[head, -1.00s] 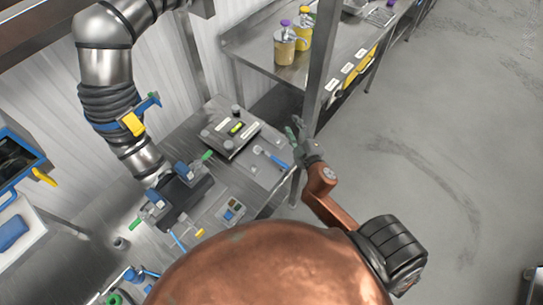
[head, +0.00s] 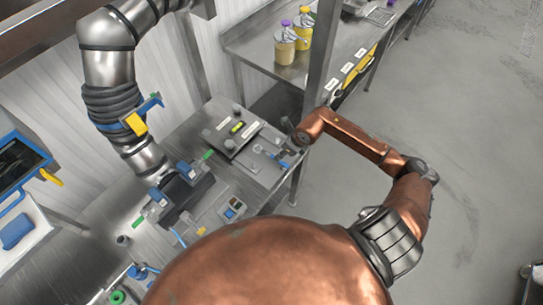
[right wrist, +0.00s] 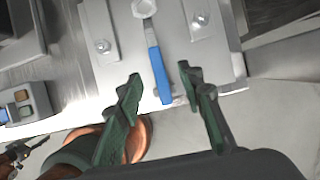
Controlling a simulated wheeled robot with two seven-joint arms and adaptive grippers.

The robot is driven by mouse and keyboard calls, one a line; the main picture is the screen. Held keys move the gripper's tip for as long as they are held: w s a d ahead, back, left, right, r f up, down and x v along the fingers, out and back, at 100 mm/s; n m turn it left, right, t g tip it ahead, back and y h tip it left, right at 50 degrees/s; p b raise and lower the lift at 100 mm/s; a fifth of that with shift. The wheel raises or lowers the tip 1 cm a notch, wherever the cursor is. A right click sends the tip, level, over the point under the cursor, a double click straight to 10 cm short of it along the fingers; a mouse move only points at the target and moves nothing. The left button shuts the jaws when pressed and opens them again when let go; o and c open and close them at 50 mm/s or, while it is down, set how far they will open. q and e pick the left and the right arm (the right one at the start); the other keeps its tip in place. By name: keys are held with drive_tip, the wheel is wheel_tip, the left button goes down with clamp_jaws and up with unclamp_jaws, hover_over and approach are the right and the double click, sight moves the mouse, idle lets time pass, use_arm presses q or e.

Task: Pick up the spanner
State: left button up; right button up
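The spanner (right wrist: 158,70) has a blue handle and a silver ring end and lies on a light metal plate in the right wrist view. In the head view its blue handle (head: 284,163) shows small at the bench's right edge, beside the end of my right arm. My right gripper (right wrist: 160,90) has green fingers, spread apart and empty. In the wrist view the lower handle lies between the fingertips, but the height gap is hard to judge.
A steel post (head: 321,55) stands close behind my right arm. Open floor (head: 470,160) lies to the right.

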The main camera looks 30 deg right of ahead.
sight(270, 157)
drive_tip(key=x, duration=0.2)
drive_tip(key=p+x, duration=0.1)
drive_tip(key=x, duration=0.4)
drive_tip(key=shift+w+a+r+p, duration=0.1)
drive_tip(key=shift+a+p, duration=0.15)
drive_tip(key=shift+p, duration=0.05)
drive_tip(key=shift+c, duration=0.2)
clamp_jaws()
